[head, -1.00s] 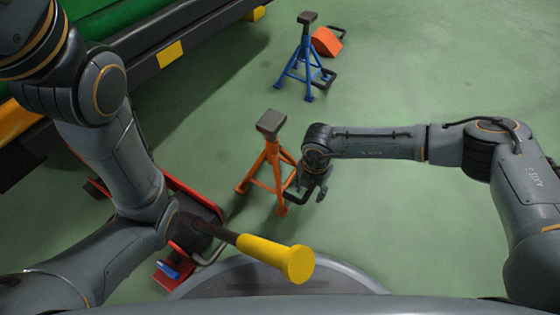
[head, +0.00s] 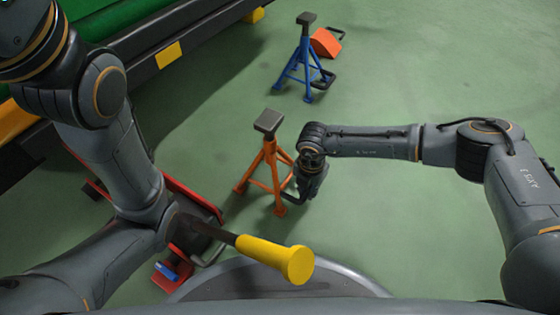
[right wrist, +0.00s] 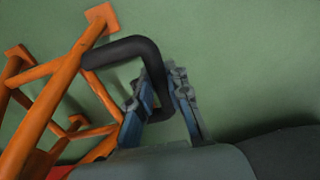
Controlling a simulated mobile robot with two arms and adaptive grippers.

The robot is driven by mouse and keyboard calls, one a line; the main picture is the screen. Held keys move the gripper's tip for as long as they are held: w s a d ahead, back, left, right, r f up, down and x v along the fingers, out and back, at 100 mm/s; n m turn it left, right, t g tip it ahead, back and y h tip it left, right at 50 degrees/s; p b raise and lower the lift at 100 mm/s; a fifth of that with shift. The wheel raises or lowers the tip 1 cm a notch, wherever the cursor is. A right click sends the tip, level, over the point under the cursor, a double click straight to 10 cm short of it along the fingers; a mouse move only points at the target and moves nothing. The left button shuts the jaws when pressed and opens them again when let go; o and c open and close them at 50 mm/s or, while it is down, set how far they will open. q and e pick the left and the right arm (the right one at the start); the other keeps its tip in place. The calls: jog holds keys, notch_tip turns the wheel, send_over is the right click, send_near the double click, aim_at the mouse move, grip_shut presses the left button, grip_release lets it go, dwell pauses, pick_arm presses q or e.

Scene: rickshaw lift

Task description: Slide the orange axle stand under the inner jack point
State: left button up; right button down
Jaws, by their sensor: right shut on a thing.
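The orange axle stand (head: 268,165) stands upright on the green floor in the head view, with a dark square saddle on top. Its black handle loop (right wrist: 140,45) sticks out from the orange legs in the right wrist view. My right gripper (head: 299,197) is at the handle on the stand's right side. In the right wrist view its two fingers (right wrist: 165,92) are closed around the handle's bar. The left arm comes in from the left; its gripper is hidden. The inner jack point cannot be made out under the green vehicle (head: 110,18).
A blue axle stand (head: 304,62) stands farther back, beside an orange wedge (head: 325,42). A red floor jack (head: 190,195) with a yellow-ended handle (head: 275,257) lies left of the orange stand. Open floor lies between the stand and the vehicle's dark side rail (head: 150,75).

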jog(key=w+a, duration=0.1)
jog(key=w+a+b, duration=0.1)
jog(key=a, duration=0.1)
jog(key=shift+w+a+r, duration=0.1)
jog(key=shift+w+a, duration=0.1)
jog(key=shift+a, duration=0.1)
jog(key=shift+w+a+b, duration=0.4)
jog(key=shift+w+a, duration=0.05)
jog(key=shift+a, duration=0.15)
jog(key=shift+w+a+b, duration=0.35)
jog(key=shift+w+a, duration=0.05)
jog(key=shift+a, duration=0.2)
jog(key=shift+w+a+r, duration=0.1)
jog(key=shift+w+a, duration=0.3)
jog(key=shift+a, duration=0.2)
jog(key=shift+w+a, duration=0.35)
jog(key=shift+a, duration=0.25)
jog(key=shift+w+a, duration=0.65)
jog(key=shift+a, duration=0.3)
jog(key=shift+w+a+b, duration=0.15)
jog(key=shift+w+a, duration=0.5)
jog(key=shift+a, duration=0.35)
jog(key=shift+w+a+b, duration=0.15)
jog(key=shift+w+a, duration=0.5)
jog(key=shift+a, duration=0.3)
jog(key=c, duration=1.2)
grip_release()
jog(key=shift+o, duration=0.2)
